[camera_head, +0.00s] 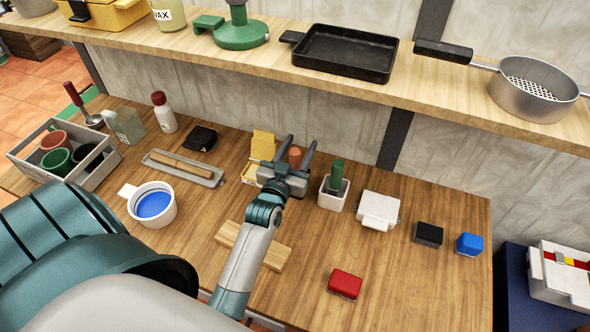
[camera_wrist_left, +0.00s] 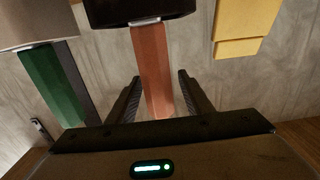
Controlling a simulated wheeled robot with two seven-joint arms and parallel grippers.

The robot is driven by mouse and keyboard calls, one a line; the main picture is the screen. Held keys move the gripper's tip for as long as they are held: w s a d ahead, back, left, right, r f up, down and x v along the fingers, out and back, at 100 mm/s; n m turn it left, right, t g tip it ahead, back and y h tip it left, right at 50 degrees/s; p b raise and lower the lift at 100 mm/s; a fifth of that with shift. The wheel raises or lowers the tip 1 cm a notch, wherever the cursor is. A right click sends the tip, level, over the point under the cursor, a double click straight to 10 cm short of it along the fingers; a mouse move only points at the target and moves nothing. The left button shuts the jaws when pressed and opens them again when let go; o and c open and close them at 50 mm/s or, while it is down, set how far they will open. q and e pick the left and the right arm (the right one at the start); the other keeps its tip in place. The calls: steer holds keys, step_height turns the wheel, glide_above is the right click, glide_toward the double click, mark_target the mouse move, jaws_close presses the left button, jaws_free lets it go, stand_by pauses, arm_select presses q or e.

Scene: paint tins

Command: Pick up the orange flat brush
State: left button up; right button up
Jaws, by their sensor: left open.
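The orange flat brush shows its orange handle (camera_head: 295,157) in the head view, between the fingers of my left gripper (camera_head: 302,143). In the wrist view the handle (camera_wrist_left: 154,72) runs from a dark holder (camera_wrist_left: 140,12) at the top edge down between the two fingers (camera_wrist_left: 160,88). My left gripper is open, with a visible gap on each side of the handle. In the head view my gripper hides the brush's lower part and its holder. My right gripper is not in view.
A green-handled brush (camera_head: 337,172) stands in a white pot (camera_head: 332,199) just right of my gripper. A yellow item (camera_head: 263,144) is just left. A white box (camera_head: 379,209) stands farther right. The shelf (camera_head: 300,75) overhangs behind. The front right table is mostly clear around a red block (camera_head: 345,284).

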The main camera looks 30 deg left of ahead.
arm_select(q)
steer(key=shift+c, duration=0.3)
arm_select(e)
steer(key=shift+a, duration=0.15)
arm_select(q)
steer(key=c, duration=1.1)
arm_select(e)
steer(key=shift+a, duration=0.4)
arm_select(q)
steer(key=shift+o, duration=0.2)
steer(key=shift+r, duration=0.1)
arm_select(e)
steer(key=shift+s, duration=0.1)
arm_select(q)
steer(key=shift+r, duration=0.5)
step_height(320, 180, up, 9)
steer(key=b, duration=0.1)
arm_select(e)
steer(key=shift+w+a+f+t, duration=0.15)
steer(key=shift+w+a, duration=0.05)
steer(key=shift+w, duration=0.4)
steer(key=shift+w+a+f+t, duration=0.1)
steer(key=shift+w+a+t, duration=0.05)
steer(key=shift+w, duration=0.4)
arm_select(q)
steer(key=shift+f, duration=0.1)
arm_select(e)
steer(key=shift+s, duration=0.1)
